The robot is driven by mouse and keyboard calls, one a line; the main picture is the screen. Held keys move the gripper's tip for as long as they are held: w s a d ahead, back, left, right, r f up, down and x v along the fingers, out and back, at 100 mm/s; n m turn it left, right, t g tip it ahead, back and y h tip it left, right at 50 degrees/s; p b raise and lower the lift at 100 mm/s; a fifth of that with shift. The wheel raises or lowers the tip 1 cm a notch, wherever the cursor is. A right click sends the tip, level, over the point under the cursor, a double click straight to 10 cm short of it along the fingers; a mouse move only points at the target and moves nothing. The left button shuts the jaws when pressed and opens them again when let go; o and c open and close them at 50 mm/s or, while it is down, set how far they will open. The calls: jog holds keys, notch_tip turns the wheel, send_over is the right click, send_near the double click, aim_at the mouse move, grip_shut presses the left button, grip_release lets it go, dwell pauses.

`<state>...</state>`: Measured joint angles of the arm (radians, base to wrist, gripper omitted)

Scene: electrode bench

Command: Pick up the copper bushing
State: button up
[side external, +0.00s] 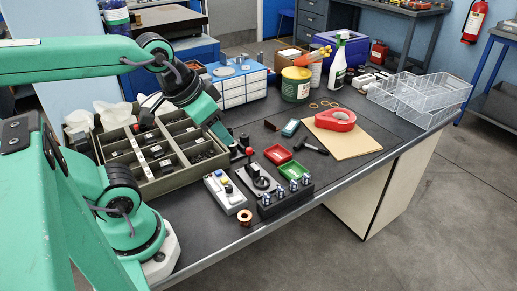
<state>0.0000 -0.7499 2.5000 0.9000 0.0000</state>
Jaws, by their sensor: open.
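The copper bushing (245,217) is a small copper-coloured ring on the dark bench top, close to the front edge. It stands clear of the grey box with buttons behind it. My gripper (238,153) is open and points down over the bench at the right end of the divided tray. It is up and behind the bushing in the picture, well apart from it. The fingers are small and dark here, and I see nothing held between them.
A grey button box (226,194) and a black block with metal knobs (286,197) stand just behind the bushing. A divided tray (148,184) of parts lies left of my gripper. Red (278,154) and green (294,170) trays lie to the right.

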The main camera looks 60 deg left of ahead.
jog(key=shift+o, duration=0.3)
jog(key=n+g, duration=0.1)
jog(key=g, duration=0.4)
send_over(245, 212)
notch_tip(245, 212, down, 15)
jog(key=shift+s+d+f+g, duration=0.15)
jog(key=shift+d+f+g, duration=0.15)
jog(key=shift+d+f, duration=0.2)
jog(key=shift+f, duration=1.25)
jog(key=shift+s+f, duration=0.15)
jog(key=shift+f, duration=2.45)
jog(key=shift+c, duration=0.4)
